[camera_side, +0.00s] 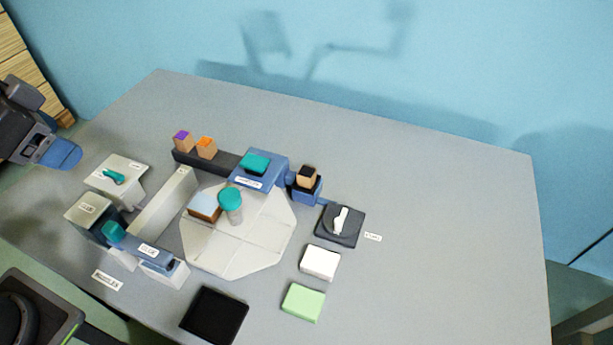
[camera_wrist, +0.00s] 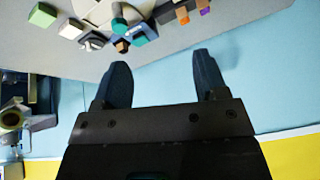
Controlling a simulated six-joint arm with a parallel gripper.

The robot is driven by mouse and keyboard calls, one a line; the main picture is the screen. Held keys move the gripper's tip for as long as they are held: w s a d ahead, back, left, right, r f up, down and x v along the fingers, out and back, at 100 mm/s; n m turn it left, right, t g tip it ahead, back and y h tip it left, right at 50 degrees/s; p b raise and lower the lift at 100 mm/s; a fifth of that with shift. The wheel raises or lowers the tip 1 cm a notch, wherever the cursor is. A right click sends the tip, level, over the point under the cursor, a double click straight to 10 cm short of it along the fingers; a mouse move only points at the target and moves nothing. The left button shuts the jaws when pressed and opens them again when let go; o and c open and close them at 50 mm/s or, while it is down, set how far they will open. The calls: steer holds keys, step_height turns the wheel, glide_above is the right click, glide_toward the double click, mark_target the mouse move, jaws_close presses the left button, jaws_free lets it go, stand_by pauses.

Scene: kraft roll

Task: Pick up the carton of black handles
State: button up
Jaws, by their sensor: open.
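The carton of black handles appears to be the small cardboard carton with a black top (camera_side: 307,174). It sits on a small blue stand (camera_side: 305,193) right of the blue block with a teal top. In the wrist view the carton (camera_wrist: 121,46) is small, beyond my left-hand finger. My gripper (camera_side: 62,153) is at the far left in the side view, above the table's left edge and well away from the carton. In the wrist view my gripper (camera_wrist: 161,80) has its two blue fingers wide apart, with nothing between them.
Cartons with purple (camera_side: 183,141) and orange (camera_side: 206,147) tops stand on a dark rail. A teal-topped post (camera_side: 230,204) stands on a pale octagonal mat (camera_side: 255,255). A black dial with a white lever (camera_side: 340,223) is right of the carton. The table's right side is clear.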

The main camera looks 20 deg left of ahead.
steer(key=w+d+m, duration=0.5)
steer(key=w+m, duration=0.4)
steer(key=m, duration=0.1)
steer(key=m+g, duration=0.1)
steer(key=m, duration=2.1)
glide_above(306, 171)
steer(key=s, duration=0.2)
steer(key=f, duration=1.9)
steer(key=shift+s+d+f, duration=0.1)
steer(key=shift+d+f, duration=0.15)
steer(key=shift+d, duration=0.05)
steer(key=shift+a+x, duration=0.15)
steer(key=shift+x, duration=1.3)
steer(key=shift+a+x, duration=0.1)
steer(key=shift+x, duration=1.35)
steer(key=shift+s, duration=0.1)
steer(key=c, duration=1)
